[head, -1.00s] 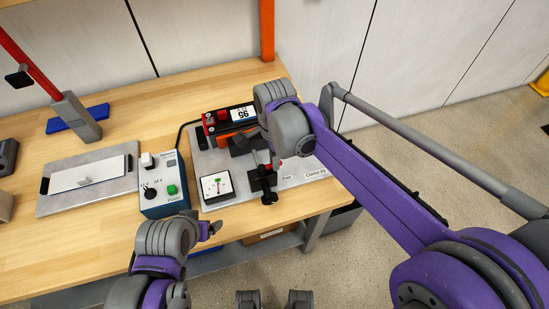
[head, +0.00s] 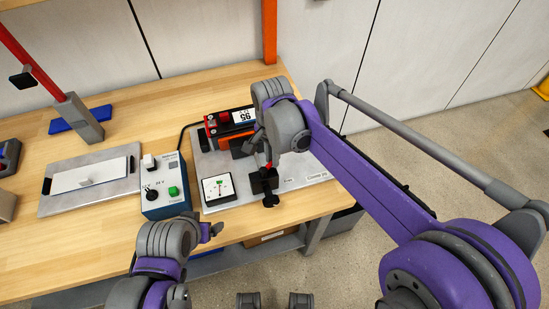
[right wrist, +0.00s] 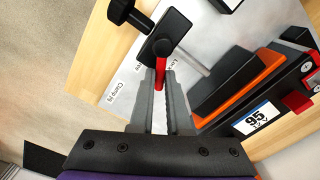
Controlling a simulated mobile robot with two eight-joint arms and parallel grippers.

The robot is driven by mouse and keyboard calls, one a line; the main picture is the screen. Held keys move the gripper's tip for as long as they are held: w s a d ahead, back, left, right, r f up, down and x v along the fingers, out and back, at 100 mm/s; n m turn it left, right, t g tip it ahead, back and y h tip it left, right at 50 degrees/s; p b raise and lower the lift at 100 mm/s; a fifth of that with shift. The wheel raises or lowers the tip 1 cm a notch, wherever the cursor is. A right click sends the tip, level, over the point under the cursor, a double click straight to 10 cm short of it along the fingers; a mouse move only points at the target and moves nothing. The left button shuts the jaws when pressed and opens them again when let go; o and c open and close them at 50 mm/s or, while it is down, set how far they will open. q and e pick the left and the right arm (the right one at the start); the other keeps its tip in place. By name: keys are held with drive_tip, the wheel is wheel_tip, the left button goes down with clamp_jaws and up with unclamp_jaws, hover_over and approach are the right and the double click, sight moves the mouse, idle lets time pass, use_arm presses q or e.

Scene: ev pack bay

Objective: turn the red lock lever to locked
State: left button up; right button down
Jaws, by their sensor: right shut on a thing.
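The red lock lever (right wrist: 160,73) shows in the right wrist view, on a black clamp block (right wrist: 164,35) with a black knob (right wrist: 128,12). My right gripper (right wrist: 161,82) is shut on the lever, with one finger on each side of it. In the head view the black clamp (head: 264,181) stands on the grey plate, and my right gripper (head: 265,153) is just above it, hiding most of the lever. My left gripper (head: 211,230) is low in the head view, in front of the bench edge, away from the clamp; its jaw opening is unclear.
A square gauge (head: 218,190) is left of the clamp. A blue control box (head: 164,190) and a grey tray (head: 133,190) stand further left. A label reads "Clamp" (right wrist: 117,93).

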drive_tip(key=a+n, duration=0.1)
drive_tip(key=n, duration=0.3)
drive_tip(key=a+n, duration=0.1)
drive_tip(key=n, duration=0.3)
drive_tip(key=a+n, duration=0.1)
drive_tip(key=n, duration=0.2)
drive_tip(key=shift+w+a+n, duration=0.25)
drive_tip(key=shift+w+n, duration=0.1)
drive_tip(key=shift+n, duration=0.05)
idle(0.3)
drive_tip(key=c, duration=0.9)
unclamp_jaws()
use_arm(q)
drive_tip(key=shift+w+r+p, duration=0.1)
drive_tip(key=shift+r+p, duration=0.25)
drive_tip(key=shift+r, duration=0.1)
use_arm(e)
wheel_tip(320, 180, up, 11)
drive_tip(key=shift+f, duration=0.1)
drive_tip(key=shift+d, duration=0.1)
